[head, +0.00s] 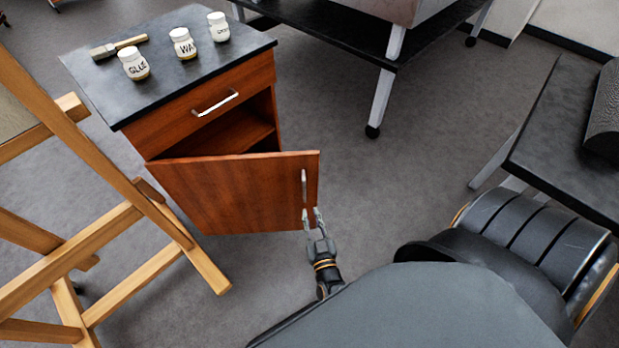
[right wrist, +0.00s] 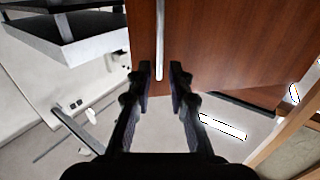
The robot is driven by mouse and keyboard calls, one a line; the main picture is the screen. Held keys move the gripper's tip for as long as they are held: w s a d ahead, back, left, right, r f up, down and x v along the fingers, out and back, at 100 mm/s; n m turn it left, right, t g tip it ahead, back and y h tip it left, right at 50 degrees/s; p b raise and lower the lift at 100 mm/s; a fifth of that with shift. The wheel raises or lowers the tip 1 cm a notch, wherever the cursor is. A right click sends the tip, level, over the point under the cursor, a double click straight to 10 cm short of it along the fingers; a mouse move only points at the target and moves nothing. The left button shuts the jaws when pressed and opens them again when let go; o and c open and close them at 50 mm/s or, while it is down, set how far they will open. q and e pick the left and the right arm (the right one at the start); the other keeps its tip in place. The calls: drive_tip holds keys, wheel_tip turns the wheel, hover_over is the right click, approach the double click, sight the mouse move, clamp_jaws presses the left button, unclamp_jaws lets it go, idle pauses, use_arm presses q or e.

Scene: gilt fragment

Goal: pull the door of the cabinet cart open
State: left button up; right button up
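The cabinet cart (head: 258,87) has a black top and reddish-brown wood sides. Its door (head: 225,192) stands part-way open, swung out toward me, with the dark inside and a shelf (head: 228,133) showing above it. A vertical metal handle (head: 304,185) is near the door's right edge; it also shows in the right wrist view (right wrist: 160,40). My right gripper (head: 312,212) is at the handle's lower end. In the right wrist view its fingers (right wrist: 161,75) are apart, one on each side of the handle's end, with gaps visible. My left gripper is not in view.
A wooden easel (head: 115,225) stands close on the left of the door. Three labelled jars (head: 183,44) and a brush (head: 118,46) sit on the cart top. A black wheeled table (head: 350,30) is behind. The floor right of the door is clear.

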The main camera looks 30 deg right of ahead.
drive_tip(key=shift+p+v, duration=0.35)
drive_tip(key=shift+v, duration=1.35)
